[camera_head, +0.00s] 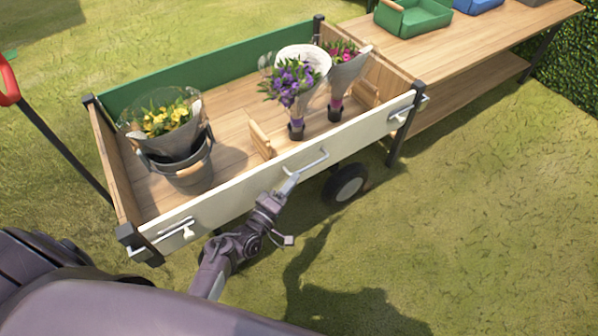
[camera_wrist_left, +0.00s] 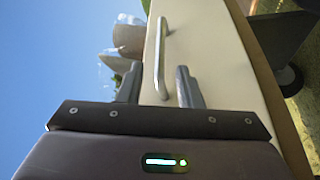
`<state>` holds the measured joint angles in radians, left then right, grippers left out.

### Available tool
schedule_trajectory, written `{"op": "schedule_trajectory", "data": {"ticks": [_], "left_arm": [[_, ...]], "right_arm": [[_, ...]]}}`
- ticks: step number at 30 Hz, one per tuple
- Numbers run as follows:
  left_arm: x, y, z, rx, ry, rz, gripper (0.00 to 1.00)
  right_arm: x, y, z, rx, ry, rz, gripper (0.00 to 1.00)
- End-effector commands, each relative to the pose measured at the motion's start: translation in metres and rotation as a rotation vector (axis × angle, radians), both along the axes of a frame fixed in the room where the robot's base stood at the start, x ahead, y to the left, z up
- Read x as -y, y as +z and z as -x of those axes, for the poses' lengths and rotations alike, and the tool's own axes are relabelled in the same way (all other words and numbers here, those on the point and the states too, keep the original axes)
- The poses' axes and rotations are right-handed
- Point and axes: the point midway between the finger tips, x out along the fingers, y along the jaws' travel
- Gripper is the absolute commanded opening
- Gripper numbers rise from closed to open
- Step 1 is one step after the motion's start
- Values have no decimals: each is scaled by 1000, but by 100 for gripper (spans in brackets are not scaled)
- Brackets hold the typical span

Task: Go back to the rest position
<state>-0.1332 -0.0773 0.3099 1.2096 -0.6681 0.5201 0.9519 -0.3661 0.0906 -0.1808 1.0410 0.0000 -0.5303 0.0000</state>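My left gripper (camera_head: 291,185) is just in front of the cart's cream side panel (camera_head: 235,190), close to the lower left end of its metal handle (camera_head: 306,162). In the left wrist view the gripper's two fingers (camera_wrist_left: 160,78) stand apart, with the handle (camera_wrist_left: 162,45) in line between them. I cannot tell whether the fingers touch it. Nothing is held. My right gripper is out of view.
The wooden cart holds a grey bucket (camera_head: 187,170) with a yellow bouquet (camera_head: 166,118), a purple bouquet (camera_head: 291,80) and a pink bouquet (camera_head: 343,56). A wooden table (camera_head: 455,45) with coloured crates stands at the upper right. Open grass lies at the lower right.

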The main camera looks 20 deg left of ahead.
Motion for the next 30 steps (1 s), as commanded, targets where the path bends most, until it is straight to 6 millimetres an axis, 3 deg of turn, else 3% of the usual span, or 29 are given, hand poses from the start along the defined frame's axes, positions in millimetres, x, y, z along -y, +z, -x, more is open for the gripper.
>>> {"op": "schedule_trajectory", "data": {"ticks": [6, 23, 26, 29, 30], "left_arm": [[-4, -2, 15, 0, -1, 0, 32], [-3, -5, 17, -13, -2, -13, 32], [6, -25, 24, -83, -13, -83, 32], [20, -69, 48, -225, -47, -238, 32], [26, -92, 63, -296, -73, -320, 32]], "right_arm": [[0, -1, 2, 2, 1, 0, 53], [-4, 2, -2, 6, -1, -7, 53], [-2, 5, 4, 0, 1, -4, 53], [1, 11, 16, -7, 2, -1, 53], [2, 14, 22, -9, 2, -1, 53]]}}
